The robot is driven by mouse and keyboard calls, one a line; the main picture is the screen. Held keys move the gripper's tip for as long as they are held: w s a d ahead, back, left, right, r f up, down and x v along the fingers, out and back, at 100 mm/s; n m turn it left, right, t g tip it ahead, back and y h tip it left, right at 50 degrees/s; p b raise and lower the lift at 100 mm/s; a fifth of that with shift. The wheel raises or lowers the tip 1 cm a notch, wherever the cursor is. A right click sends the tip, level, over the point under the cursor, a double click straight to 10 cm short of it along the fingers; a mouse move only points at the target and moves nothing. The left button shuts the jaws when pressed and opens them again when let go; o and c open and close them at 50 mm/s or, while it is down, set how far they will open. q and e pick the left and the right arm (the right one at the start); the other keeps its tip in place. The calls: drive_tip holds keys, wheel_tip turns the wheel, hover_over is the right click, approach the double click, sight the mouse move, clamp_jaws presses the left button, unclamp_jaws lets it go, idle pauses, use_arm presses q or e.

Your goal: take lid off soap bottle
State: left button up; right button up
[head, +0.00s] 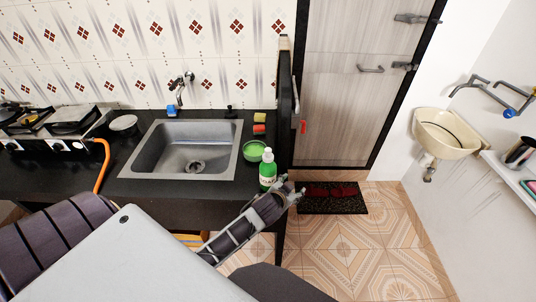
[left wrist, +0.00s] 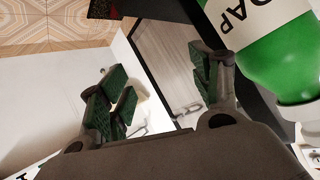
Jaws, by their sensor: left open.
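The soap bottle (head: 267,182) is green with a white label and a pale top (head: 267,155). It stands at the counter's front right, beside the green bowl. My left gripper (head: 295,190) is just right of the bottle in the head view, very close to it. In the left wrist view the bottle (left wrist: 285,55) fills the upper right corner, with a white part (left wrist: 300,112) below its green body. My left gripper (left wrist: 158,88) is open there, with nothing between its fingers; the bottle lies outside the right-hand finger. My right gripper is not in view.
A green bowl (head: 258,152) and sponges (head: 259,123) lie behind the bottle. The steel sink (head: 165,160) is left of it, and a stove (head: 60,130) stands further left. A dark partition (head: 285,105) bounds the counter's right end.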

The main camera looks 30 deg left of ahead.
use_arm(q)
drive_tip(key=w+d+r+m+t+h, duration=0.2)
drive_tip(key=w+d+r+m+h, duration=0.15)
drive_tip(key=r, duration=0.45)
drive_tip(key=w+d+r+m+t+h, duration=0.3)
drive_tip(key=d+r, duration=0.1)
drive_tip(key=r, duration=0.5)
drive_tip(key=w+d+r+m+t+h, duration=0.2)
drive_tip(key=w+d+r+m+h, duration=0.15)
drive_tip(key=r, duration=0.45)
drive_tip(key=s+d+r+m+g+h, duration=0.4)
drive_tip(key=s+d+m+g+h, duration=0.3)
drive_tip(key=d+m+g+h, duration=0.5)
drive_tip(key=s+a+f+m+g+y, duration=0.1)
drive_tip(key=a+f+m+g+y, duration=0.6)
drive_tip(key=a+y, duration=0.55)
drive_tip(key=a+r+n+y+p, duration=0.1)
drive_tip(key=a+n+y, duration=0.4)
drive_tip(key=a, duration=1.6)
drive_tip(key=r+y, duration=0.1)
drive_tip(key=y, duration=0.2)
drive_tip(key=shift+a+r+t+y, duration=0.15)
drive_tip(key=shift+a+t+y, duration=0.05)
drive_tip(key=shift+t+y, duration=0.15)
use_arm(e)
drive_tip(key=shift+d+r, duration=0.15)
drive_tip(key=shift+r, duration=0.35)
